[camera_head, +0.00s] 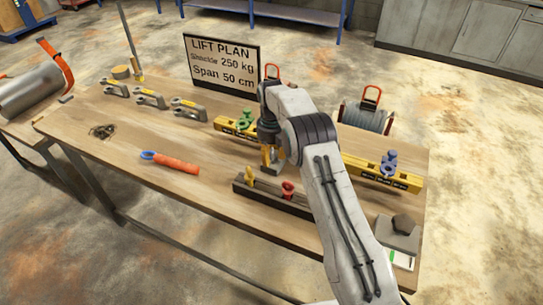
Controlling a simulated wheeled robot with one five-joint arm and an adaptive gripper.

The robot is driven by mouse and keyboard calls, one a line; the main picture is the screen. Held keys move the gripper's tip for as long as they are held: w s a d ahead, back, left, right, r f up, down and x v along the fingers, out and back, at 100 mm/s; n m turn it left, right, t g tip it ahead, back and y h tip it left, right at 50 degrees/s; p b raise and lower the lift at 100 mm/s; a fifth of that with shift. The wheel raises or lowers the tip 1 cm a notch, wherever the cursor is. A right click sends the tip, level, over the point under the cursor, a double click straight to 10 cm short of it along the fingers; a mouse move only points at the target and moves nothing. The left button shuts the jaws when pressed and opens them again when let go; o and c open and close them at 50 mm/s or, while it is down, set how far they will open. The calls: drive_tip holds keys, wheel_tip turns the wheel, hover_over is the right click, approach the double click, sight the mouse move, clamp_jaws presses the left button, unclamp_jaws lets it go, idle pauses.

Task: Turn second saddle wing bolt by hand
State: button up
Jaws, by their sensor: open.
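A yellow beam (355,165) lies along the far right side of the wooden table, its middle hidden behind my arm. A green saddle-like fitting with a knob on top (245,118) sits on its left part. A blue fitting with a rounded top (388,162) sits near its right end. Which of these carries the second wing bolt, I cannot tell. My gripper (271,158) points down between the two fittings, nearer the green one, and is open. It looks apart from both, and I see nothing held in it.
A dark block (262,195) with a yellow and a red piece stands in front of my gripper. A lift plan sign (222,64) stands behind. Several grey shackles (150,99) and an orange-handled tool (176,164) lie to the left. The front left tabletop is mostly clear.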

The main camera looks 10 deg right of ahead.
sight(271, 158)
wheel_tip(271, 158, up, 12)
idle(0.7)
drive_tip(key=shift+d, duration=0.1)
idle(0.3)
